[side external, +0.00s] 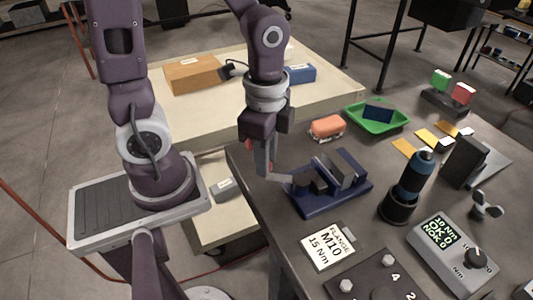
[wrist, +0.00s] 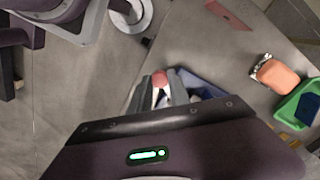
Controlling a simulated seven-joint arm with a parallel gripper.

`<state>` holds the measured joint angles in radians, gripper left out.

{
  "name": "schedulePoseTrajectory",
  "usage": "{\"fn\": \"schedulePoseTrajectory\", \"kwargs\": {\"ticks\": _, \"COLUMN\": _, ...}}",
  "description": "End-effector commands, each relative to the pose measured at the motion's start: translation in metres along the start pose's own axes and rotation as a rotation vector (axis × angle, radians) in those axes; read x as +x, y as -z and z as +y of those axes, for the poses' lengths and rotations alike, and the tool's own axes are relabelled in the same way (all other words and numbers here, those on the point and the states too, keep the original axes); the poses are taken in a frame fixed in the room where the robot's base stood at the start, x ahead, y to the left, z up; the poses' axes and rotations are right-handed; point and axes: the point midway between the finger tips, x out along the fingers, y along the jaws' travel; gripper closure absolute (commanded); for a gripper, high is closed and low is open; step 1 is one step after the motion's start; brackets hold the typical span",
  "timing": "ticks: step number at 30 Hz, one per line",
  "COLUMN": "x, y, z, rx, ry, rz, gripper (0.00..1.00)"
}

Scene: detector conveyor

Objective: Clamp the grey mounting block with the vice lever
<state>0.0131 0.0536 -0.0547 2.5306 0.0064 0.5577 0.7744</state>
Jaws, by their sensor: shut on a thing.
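The blue vice (side external: 330,200) stands on the dark table, and a grey block (side external: 343,168) shows between its upright parts. I take this to be the mounting block; whether the jaws touch it cannot be told. The vice lever (side external: 284,180) sticks out from the vice's left end. My gripper (side external: 266,170) points down beside that end, shut on the lever. In the wrist view, a red knob (wrist: 160,77) shows at my gripper's fingers (wrist: 165,90). Part of the blue vice (wrist: 205,85) shows behind them, and my gripper body hides the rest.
Right of the vice stands a blue-black screwdriver in a holder (side external: 398,208). Behind it are an orange item (side external: 328,126) and a green tray (side external: 378,116). A flange label card (side external: 328,246) and a torque display box (side external: 452,255) are in front. The table's left edge is close to my gripper.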

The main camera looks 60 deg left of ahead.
Motion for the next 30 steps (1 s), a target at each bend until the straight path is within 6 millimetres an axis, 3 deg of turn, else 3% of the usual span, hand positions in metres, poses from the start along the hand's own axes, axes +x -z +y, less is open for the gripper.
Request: {"fn": "schedulePoseTrajectory", "kwargs": {"ticks": 30, "x": 0.000, "y": 0.043, "z": 0.049, "rx": -0.921, "ry": -0.001, "rz": 0.003, "gripper": 1.00}}
